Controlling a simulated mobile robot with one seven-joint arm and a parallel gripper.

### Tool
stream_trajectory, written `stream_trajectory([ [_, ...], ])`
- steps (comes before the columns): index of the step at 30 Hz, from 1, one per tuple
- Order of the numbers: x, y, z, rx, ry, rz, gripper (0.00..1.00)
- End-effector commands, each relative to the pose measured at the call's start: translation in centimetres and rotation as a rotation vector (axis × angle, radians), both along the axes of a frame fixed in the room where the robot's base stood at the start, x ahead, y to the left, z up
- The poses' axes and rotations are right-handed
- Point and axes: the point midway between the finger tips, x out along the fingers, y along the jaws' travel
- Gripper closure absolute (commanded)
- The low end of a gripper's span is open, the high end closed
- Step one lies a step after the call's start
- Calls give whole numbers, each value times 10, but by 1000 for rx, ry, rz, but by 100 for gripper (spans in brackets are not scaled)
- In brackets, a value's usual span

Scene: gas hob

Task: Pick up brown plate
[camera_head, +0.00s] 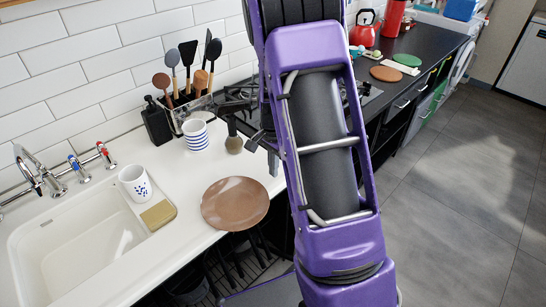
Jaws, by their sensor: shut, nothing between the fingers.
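The brown plate (235,204) is round and lies flat on the white counter, close to its front edge. Its whole upper face shows and nothing rests on it. My gripper (257,141) shows as a small dark shape at the left side of my purple arm, above and to the right of the plate in the picture. It is shut and empty, apart from the plate. Its fingers are small and partly hidden by my arm.
A striped cup (195,136) and a utensil holder (187,112) stand behind the plate. A white mug (135,183) and a sponge (158,214) are by the sink (83,258) at left. The gas hob (238,99) is partly hidden behind my arm.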

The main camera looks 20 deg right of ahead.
Motion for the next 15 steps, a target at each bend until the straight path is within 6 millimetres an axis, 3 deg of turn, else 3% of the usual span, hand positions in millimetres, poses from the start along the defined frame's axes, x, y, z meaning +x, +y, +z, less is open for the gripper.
stream_trajectory([
  [2,-1,0,-18,1,4,-1,100],
  [6,-9,23,-13,1,1,5,100],
  [15,-15,38,-12,0,1,2,100],
])
